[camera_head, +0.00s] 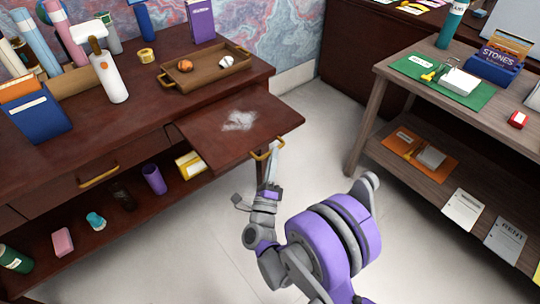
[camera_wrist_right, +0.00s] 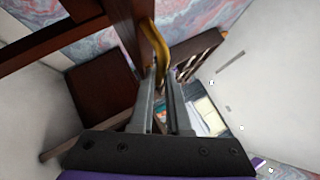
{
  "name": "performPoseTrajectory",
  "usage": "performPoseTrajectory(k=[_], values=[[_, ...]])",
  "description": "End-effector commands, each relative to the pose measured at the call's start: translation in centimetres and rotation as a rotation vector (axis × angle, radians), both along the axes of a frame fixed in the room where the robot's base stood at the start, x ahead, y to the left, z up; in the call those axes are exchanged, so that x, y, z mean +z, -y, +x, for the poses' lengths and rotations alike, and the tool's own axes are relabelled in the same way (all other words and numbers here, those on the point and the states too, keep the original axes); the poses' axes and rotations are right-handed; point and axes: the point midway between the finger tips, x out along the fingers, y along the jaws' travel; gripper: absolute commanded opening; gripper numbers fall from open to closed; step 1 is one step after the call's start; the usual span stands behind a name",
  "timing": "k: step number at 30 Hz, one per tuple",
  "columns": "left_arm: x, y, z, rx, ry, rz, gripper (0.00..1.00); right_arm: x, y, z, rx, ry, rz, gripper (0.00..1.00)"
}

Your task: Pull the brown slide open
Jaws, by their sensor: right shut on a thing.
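The brown slide (camera_head: 215,140) is a flat dark-brown board that sticks out from under the top of the desk, with a whitish smudge on it. Its gold handle (camera_head: 261,154) is on the front edge. My right gripper (camera_head: 272,158) is shut on this handle, with the arm coming up from the bottom of the head view. In the right wrist view the fingers (camera_wrist_right: 164,72) reach up to the gold handle (camera_wrist_right: 153,40). My left gripper is in neither view.
A wooden tray (camera_head: 193,84) with two balls stands on the desk above the slide. A second gold-handled drawer front (camera_head: 85,185) is to the left. A shelf table (camera_head: 420,90) with stationery stands at the right. Pale floor lies between.

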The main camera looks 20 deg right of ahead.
Motion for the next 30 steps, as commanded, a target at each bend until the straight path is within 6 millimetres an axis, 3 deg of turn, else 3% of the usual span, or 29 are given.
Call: performPoseTrajectory(k=[8,9,13,23,30], values=[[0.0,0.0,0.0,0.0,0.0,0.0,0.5,0.0,0.0,0.0,0.0,0.0,0.0,0.0],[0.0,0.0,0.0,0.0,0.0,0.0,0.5,0.0,0.0,0.0,0.0,0.0,0.0,0.22],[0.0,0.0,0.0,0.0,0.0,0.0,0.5,0.0,0.0,0.0,0.0,0.0,0.0,0.45],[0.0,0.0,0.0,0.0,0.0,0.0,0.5,-0.1,-0.1,-0.2,0.0,0.0,0.0,0.45],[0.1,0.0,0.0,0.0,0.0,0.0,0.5,-1.5,-1.8,-3.0,0.004,0.001,0.0,0.45]])
